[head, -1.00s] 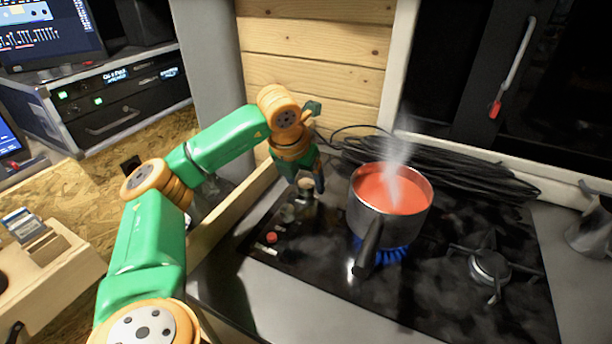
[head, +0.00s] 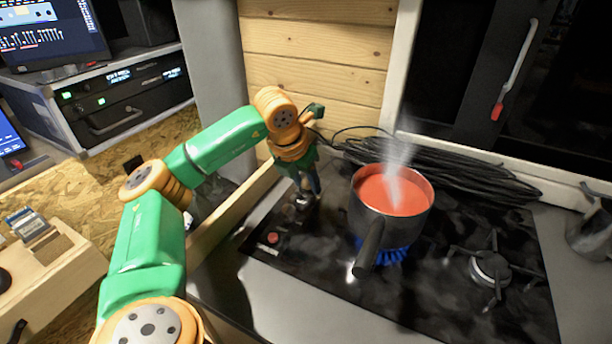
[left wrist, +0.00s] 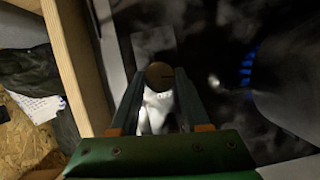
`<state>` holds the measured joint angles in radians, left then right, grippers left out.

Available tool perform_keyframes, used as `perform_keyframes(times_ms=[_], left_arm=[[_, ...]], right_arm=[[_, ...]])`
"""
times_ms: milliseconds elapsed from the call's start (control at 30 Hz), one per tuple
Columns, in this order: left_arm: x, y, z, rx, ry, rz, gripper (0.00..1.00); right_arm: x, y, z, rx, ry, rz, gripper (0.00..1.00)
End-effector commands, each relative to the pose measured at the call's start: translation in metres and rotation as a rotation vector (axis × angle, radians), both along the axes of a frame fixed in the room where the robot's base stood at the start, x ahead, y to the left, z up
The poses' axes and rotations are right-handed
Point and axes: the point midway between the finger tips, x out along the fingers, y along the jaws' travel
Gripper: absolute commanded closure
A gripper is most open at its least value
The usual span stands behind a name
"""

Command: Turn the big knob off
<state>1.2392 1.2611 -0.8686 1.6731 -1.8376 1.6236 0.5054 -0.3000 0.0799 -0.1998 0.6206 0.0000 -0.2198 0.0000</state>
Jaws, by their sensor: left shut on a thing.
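The stove (head: 450,300) is a black glass hob with a row of controls along its left side. My left gripper (head: 305,192) points down over the back of that row. In the left wrist view the round tan top of the big knob (left wrist: 159,74) sits between its two fingers, which are shut on it. In the head view the gripper mostly hides this knob. A small red-topped control (head: 272,238) is nearer the front. A blue flame (head: 392,254) burns under a steel pot (head: 405,228) of steaming red liquid. My right gripper is out of view.
The pot stands just right of my left gripper, its dark handle (head: 369,245) pointing forward. A bare burner (head: 490,268) is at the right. Coiled black cable (head: 450,172) lies behind the hob. A wooden ledge (head: 232,212) runs along the left.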

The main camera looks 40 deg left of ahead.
Motion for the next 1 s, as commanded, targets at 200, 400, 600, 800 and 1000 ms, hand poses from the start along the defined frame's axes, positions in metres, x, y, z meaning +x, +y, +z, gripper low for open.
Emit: perform_keyframes(times_ms=[200,400,600,800,1000], left_arm=[[0.000,0.002,0.002,-0.001,-0.002,-0.180,1.00],[0.000,0.003,0.004,-0.001,-0.002,-0.370,1.00],[0.001,0.003,0.005,-0.003,-0.002,-0.560,1.00],[0.002,0.004,0.006,-0.004,-0.003,-0.751,1.00],[0.003,0.005,0.006,-0.003,-0.004,-0.939,1.00]], right_arm=[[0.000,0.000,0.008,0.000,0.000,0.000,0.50],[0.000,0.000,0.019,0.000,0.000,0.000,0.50],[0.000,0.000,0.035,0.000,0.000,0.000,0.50],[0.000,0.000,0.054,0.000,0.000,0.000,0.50],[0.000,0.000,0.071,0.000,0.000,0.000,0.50]])
